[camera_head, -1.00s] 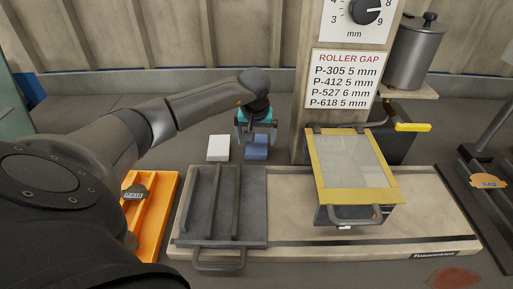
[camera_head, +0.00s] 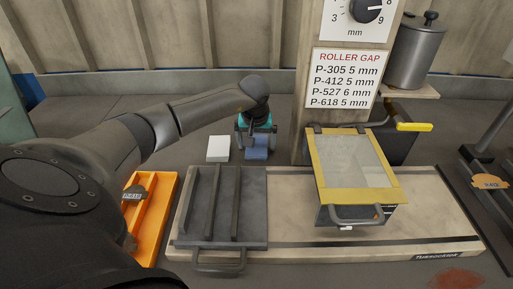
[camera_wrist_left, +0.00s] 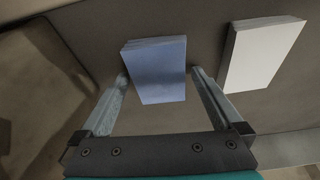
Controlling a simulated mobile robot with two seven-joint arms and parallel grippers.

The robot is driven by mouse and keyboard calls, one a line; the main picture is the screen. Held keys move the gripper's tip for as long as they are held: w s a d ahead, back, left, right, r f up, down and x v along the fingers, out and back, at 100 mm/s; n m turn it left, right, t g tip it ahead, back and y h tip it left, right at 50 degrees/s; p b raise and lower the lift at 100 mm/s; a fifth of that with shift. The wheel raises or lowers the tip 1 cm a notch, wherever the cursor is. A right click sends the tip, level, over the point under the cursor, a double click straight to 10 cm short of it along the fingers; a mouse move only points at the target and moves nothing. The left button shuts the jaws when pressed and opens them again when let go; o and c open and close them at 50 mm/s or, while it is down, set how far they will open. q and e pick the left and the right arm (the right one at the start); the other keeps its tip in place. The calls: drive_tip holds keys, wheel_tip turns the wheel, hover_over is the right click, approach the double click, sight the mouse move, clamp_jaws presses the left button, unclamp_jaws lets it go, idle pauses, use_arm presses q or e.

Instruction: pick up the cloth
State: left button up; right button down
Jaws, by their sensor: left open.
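The blue folded cloth (camera_head: 257,153) lies on the bench behind the grey tray, and in the left wrist view the cloth (camera_wrist_left: 157,70) shows as a flat stack with layered edges. My left gripper (camera_head: 257,147) is open right above it. In the left wrist view my left gripper's two fingers (camera_wrist_left: 159,80) stand on either side of the cloth, one at its left edge and one at its right. I cannot tell whether they touch it. My right gripper is not seen.
A white block or stack (camera_head: 218,148) lies just left of the cloth in the head view. The grey ribbed tray (camera_head: 250,205) and a yellow-framed guard (camera_head: 357,165) stand in front. A post with a sign (camera_head: 345,79) rises to the right. An orange tray (camera_head: 153,240) is at left.

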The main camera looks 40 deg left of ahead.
sight(256, 145)
use_arm(q)
drive_tip(key=c, duration=1.3)
drive_tip(key=shift+o, duration=0.2)
drive_tip(key=shift+r, duration=0.1)
drive_tip(key=shift+r+p, duration=0.35)
drive_tip(key=shift+p, duration=0.05)
wheel_tip(256, 145, up, 20)
drive_tip(key=p, duration=0.3)
drive_tip(key=shift+f, duration=0.15)
